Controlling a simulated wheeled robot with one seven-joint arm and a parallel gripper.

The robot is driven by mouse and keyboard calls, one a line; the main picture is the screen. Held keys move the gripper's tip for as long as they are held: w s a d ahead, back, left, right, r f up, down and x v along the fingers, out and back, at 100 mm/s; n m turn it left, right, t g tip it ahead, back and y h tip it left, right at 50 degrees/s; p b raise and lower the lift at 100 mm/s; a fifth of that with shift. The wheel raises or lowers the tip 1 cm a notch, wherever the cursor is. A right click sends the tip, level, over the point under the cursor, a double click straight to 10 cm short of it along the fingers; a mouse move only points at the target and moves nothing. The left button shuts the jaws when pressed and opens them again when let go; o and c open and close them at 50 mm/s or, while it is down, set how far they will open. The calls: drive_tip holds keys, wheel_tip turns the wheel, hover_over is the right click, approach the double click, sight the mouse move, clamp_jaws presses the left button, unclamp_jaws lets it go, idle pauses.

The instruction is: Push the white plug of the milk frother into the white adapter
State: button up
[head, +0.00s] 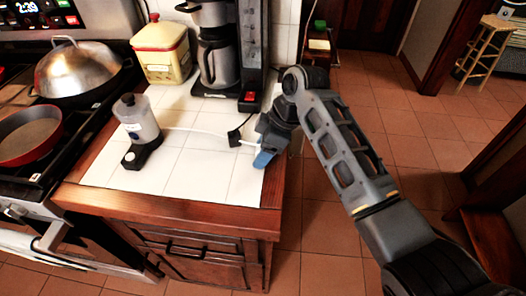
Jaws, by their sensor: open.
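The milk frother (140,122), a white-grey cup with a dark lid on a black base, stands upright on the white tiled counter. A white cord (195,130) runs from it to the right, toward my gripper. My gripper (261,158), with a blue fingertip, is low over the counter's right side and open. A small black plug-like piece (234,138) with a black cord lies just left of it. A narrow white piece (248,143) sits between the two; I cannot tell whether it is plug, adapter or cord. My gripper hides part of this area.
A coffee maker (215,60) stands at the counter's back, beside a yellow and red canister (161,52). A stove with a domed pan (74,70) and a red pan (28,136) is on the left. The counter's front middle is clear; its wooden edge (170,205) borders it.

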sight(257, 147)
drive_tip(key=c, duration=1)
drive_tip(key=shift+r, duration=0.1)
drive_tip(key=shift+r, duration=0.55)
wheel_tip(257, 147, up, 3)
drive_tip(key=shift+f+b, duration=0.1)
drive_tip(key=shift+b, duration=0.45)
drive_tip(key=d+r+b, duration=0.2)
drive_tip(key=d+r, duration=0.5)
drive_tip(key=d, duration=0.4)
drive_tip(key=shift+w+d, duration=0.3)
drive_tip(key=shift+w, duration=0.1)
